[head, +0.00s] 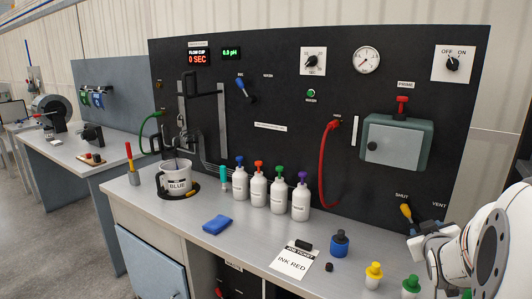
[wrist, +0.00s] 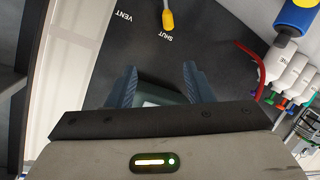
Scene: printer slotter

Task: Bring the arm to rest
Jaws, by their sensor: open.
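My arm is at the lower right of the head view, its white wrist filling the corner. My gripper (head: 425,240) is in front of the lower right of the black panel, close to the yellow-handled lever (head: 406,212) between the SHUT and VENT labels. In the wrist view my gripper (wrist: 158,88) is open, with its two dark blue fingers apart and nothing between them. The yellow lever (wrist: 168,20) shows beyond the fingertips there, apart from them. Whether anything touches the outside of the fingers cannot be told.
A blue-and-black bottle (head: 340,244), a yellow bottle (head: 374,275) and a green-capped bottle (head: 411,286) stand near my arm. A red hose (head: 323,165) hangs on the panel.

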